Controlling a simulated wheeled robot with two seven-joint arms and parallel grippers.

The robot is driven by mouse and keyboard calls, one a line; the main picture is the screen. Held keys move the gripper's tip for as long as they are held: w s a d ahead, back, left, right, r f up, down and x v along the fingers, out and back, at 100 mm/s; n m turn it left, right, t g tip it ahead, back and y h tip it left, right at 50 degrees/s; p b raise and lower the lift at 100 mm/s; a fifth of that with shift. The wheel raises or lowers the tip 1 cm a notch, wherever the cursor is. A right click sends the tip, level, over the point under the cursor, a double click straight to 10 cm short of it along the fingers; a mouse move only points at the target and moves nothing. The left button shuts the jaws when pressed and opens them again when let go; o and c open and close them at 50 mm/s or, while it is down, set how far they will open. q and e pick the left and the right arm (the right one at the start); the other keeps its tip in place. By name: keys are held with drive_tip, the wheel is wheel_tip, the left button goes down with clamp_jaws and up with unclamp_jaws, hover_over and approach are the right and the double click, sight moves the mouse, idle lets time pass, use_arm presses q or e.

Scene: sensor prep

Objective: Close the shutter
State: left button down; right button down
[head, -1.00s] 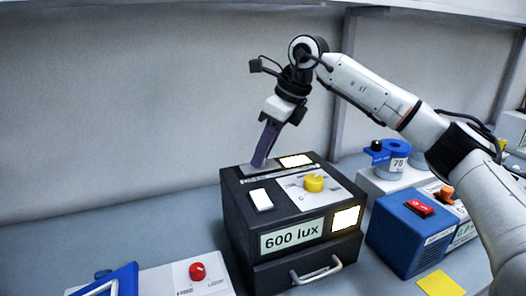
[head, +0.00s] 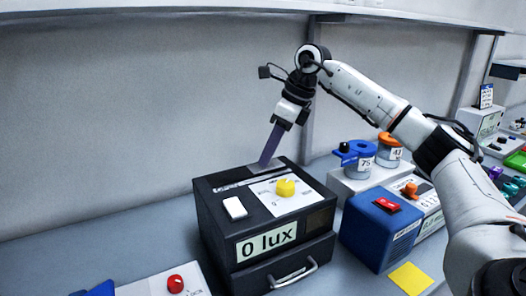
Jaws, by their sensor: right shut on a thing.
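A black box (head: 220,222) stands on the bench, its front display (head: 266,243) reading "0 lux". Its top carries a yellow knob (head: 285,187) and a white rocker switch (head: 234,208). The front window (head: 316,221) is dark. My right gripper (head: 267,163) points down at the back of the box top, with its long purple fingers together. It is shut at the shutter there; the gripped part is hidden between the fingertips. My left gripper is not in view.
To the right stand a blue box (head: 381,229) with a red switch and blue and orange ring-topped jars. A yellow card (head: 411,278) lies in front. A panel with a red knob (head: 175,284) is at lower left. A drawer handle (head: 293,277) sticks out below the display.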

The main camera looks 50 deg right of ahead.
drive_tip(key=c, duration=1.5)
unclamp_jaws()
drive_tip(key=shift+s+d, duration=0.1)
drive_tip(key=shift+d, duration=0.2)
drive_tip(key=shift+c, duration=0.2)
drive_tip(key=shift+a, duration=0.1)
drive_tip(key=v, duration=1)
drive_tip(key=shift+r+p, duration=0.2)
drive_tip(key=shift+p, duration=0.25)
